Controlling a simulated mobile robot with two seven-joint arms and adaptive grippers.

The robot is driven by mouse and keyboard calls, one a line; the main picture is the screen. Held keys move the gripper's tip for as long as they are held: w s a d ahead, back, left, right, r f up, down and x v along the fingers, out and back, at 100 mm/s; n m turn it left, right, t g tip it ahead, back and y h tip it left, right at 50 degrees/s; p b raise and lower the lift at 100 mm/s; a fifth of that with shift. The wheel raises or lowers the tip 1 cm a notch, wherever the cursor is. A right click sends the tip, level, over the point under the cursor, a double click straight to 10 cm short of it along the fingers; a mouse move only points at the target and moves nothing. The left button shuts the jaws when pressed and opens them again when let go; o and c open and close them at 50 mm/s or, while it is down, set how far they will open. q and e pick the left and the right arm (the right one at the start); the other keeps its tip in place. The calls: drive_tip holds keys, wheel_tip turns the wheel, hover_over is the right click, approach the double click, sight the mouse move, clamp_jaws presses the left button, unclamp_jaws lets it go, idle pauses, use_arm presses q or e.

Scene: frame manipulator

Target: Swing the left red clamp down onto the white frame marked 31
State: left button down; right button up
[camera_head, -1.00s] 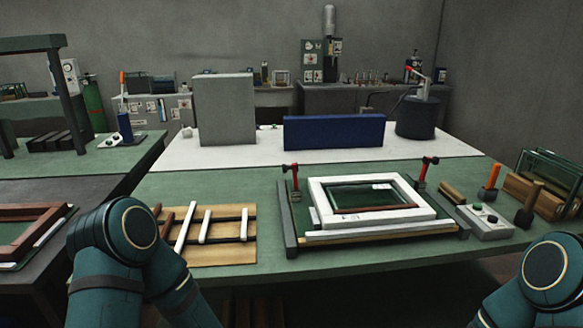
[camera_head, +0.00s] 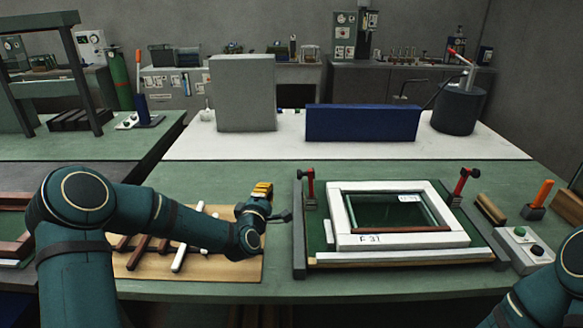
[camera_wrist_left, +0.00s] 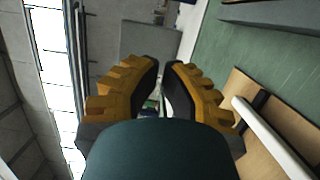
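The left red clamp (camera_head: 308,185) stands upright at the back left corner of the fixture, its handle raised clear of the frame. The white frame (camera_head: 336,222) lies flat in the fixture around a dark glass pane; a handwritten mark ending in 31 is on its front side. My left gripper (camera_head: 270,203) is left of the fixture, above the wooden board's right edge, apart from the clamp. In the left wrist view its yellow-padded fingers (camera_wrist_left: 165,68) stand a narrow gap apart with nothing held between them. My right gripper is out of view.
A second red clamp (camera_head: 463,184) stands upright at the back right. A wooden board (camera_head: 240,268) with several strips lies left of the fixture. A button box (camera_head: 524,250) and an orange-handled tool (camera_head: 540,195) are at right. A blue block (camera_head: 362,123) stands behind.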

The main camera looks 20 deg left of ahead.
use_arm(q)
drive_tip(key=w+d, duration=0.3)
drive_tip(key=w, duration=0.7)
drive_tip(key=shift+w+d+r, duration=0.15)
drive_tip(key=shift+w+d, duration=0.05)
drive_tip(key=shift+w, duration=0.05)
drive_tip(key=shift+d+r+m, duration=0.25)
drive_tip(key=shift+m, duration=0.15)
